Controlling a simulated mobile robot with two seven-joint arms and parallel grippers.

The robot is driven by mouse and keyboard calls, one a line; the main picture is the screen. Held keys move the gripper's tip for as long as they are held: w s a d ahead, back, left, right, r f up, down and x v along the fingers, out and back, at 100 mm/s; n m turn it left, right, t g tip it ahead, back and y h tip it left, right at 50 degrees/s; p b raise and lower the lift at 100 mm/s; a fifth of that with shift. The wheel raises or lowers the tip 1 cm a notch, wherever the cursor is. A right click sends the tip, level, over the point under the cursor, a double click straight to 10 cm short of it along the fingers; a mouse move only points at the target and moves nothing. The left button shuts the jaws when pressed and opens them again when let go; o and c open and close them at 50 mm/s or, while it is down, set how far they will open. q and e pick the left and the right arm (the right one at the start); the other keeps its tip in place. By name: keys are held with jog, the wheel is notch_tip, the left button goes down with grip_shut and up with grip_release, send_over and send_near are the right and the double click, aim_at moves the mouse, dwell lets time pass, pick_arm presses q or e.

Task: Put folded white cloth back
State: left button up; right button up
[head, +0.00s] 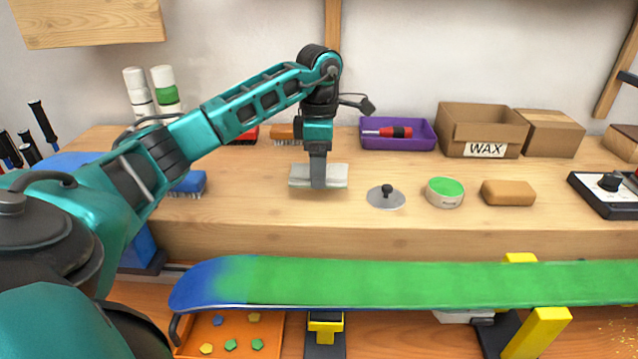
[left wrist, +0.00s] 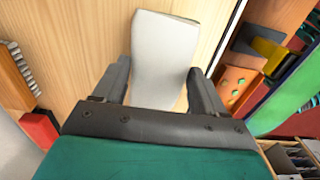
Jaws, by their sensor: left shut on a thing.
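The folded white cloth (head: 334,175) is at the middle of the wooden bench shelf in the head view, left of a round grey lid. My left gripper (head: 318,182) points down over it and is shut on it. In the left wrist view the cloth (left wrist: 163,60) stretches out between the two fingers of the gripper (left wrist: 165,85). I cannot tell whether the cloth touches the shelf or hangs just above it. My right gripper is not in view.
The shelf (head: 250,210) also holds the grey lid (head: 386,197), a green-topped tin (head: 445,191), a tan block (head: 509,192), a purple tray (head: 398,134), a WAX box (head: 482,130) and a blue brush (head: 188,184). A green-blue snowboard (head: 420,284) lies in front.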

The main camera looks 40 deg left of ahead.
pick_arm(q)
jog(key=shift+f, duration=2.1)
jog(key=shift+f, duration=0.1)
jog(key=o, duration=0.9)
jog(key=shift+o, duration=0.2)
notch_tip(320, 180, up, 12)
jog(key=shift+r, duration=0.15)
